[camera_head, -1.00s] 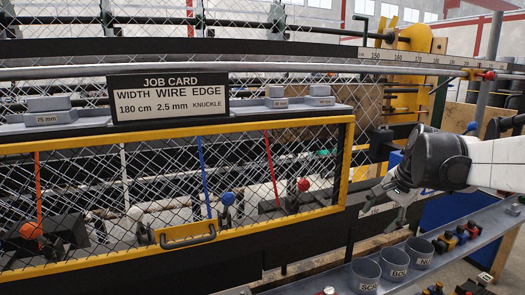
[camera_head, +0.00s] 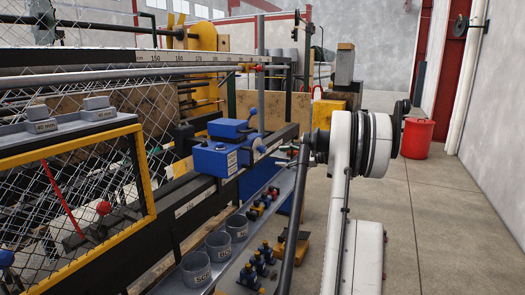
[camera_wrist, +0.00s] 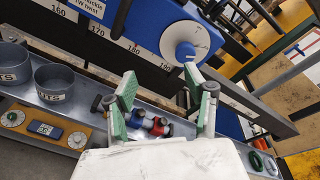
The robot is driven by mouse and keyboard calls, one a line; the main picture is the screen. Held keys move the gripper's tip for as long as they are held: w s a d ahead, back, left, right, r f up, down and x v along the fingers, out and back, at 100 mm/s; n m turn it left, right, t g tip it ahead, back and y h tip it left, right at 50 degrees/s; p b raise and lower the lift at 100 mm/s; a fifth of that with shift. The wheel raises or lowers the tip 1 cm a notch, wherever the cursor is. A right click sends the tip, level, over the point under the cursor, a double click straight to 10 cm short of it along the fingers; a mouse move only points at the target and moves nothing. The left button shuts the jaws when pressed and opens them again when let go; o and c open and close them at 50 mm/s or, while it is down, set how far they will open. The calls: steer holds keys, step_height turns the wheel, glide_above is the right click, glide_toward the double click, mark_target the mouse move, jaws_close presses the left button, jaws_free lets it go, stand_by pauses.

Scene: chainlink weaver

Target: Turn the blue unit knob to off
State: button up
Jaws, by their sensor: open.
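The blue unit (camera_head: 214,160) is a blue box on the black rail, right of the mesh guard, with a smaller blue box (camera_head: 228,129) beside and above it. In the wrist view the blue housing (camera_wrist: 168,18) carries a round white dial (camera_wrist: 196,32) with a blue knob (camera_wrist: 186,52) on it. Markings on the dial are too small to read. My gripper (camera_wrist: 160,88) is open and empty, its green-padded fingers apart below the dial. The right fingertip appears close under the knob; contact cannot be told.
Cups (camera_head: 196,270) and small coloured parts stand on a grey shelf (camera_head: 171,283) below the rail. The yellow-framed mesh guard (camera_head: 148,190) is at left. A red bin (camera_head: 416,138) stands on open floor at right.

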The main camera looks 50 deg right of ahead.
mark_target(265, 150)
steer(key=s+d+t, duration=0.1)
steer(key=d+t, duration=0.1)
steer(key=d, duration=0.2)
steer(key=shift+m+h, duration=0.4)
steer(key=w, duration=0.4)
steer(key=w+a, duration=0.1)
steer(key=w, duration=0.8)
steer(key=shift+a+f, duration=0.15)
steer(key=shift+w, duration=0.1)
jaws_close()
